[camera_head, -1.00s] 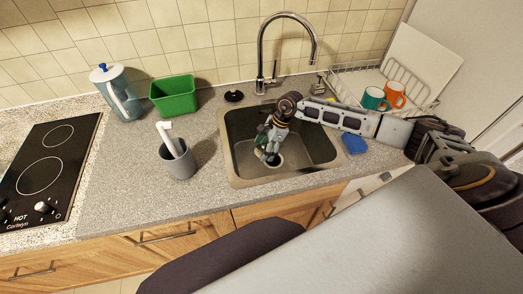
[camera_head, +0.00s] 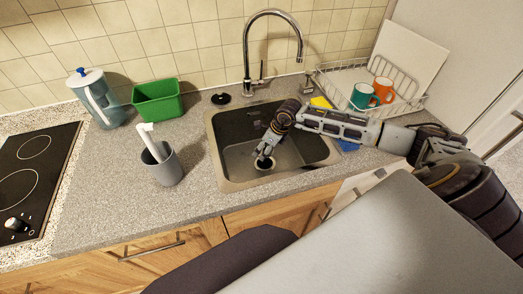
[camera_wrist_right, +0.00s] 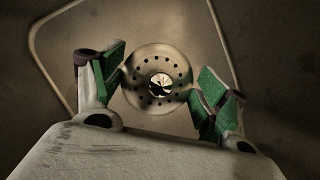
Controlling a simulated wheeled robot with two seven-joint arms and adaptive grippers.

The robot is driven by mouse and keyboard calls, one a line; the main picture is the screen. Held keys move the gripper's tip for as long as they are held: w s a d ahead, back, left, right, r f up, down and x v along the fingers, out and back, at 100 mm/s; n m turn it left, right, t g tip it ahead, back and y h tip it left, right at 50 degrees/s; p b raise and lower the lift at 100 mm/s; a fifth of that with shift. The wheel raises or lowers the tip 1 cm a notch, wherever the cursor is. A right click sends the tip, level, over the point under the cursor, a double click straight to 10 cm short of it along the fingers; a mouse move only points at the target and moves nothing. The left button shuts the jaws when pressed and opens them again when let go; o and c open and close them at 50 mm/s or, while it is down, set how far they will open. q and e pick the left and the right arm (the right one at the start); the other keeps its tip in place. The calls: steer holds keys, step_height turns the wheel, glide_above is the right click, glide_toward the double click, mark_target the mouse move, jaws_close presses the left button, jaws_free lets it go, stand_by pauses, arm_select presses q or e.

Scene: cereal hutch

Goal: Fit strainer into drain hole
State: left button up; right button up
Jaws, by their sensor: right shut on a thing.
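My right gripper (camera_head: 263,157) reaches down into the sink (camera_head: 218,165), its fingertips over the drain area (camera_head: 265,165) on the basin floor. In the right wrist view, the gripper (camera_wrist_right: 160,82) has its green-padded fingers shut on the strainer (camera_wrist_right: 157,57), a round metal disc with a ring of small holes. The pads meet its left and right edges. The disc's centre is bright with dark marks. The drain hole is hidden behind the strainer there, so I cannot tell whether the strainer is seated or still above it. My left gripper is not in view.
A tall faucet (camera_head: 246,60) stands behind the sink, with a black round plug (camera_head: 220,98) beside it. A grey cup (camera_head: 164,168) with a brush, a green bin (camera_head: 158,100) and a pitcher (camera_head: 100,105) stand left. A dish rack (camera_head: 410,108) with mugs is right.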

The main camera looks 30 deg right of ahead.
steer(key=shift+d+f+m, duration=0.1)
steer(key=shift+d+m, duration=0.15)
steer(key=shift+m, duration=0.15)
steer(key=shift+f+b, duration=0.35)
steer(key=shift+f, duration=0.05)
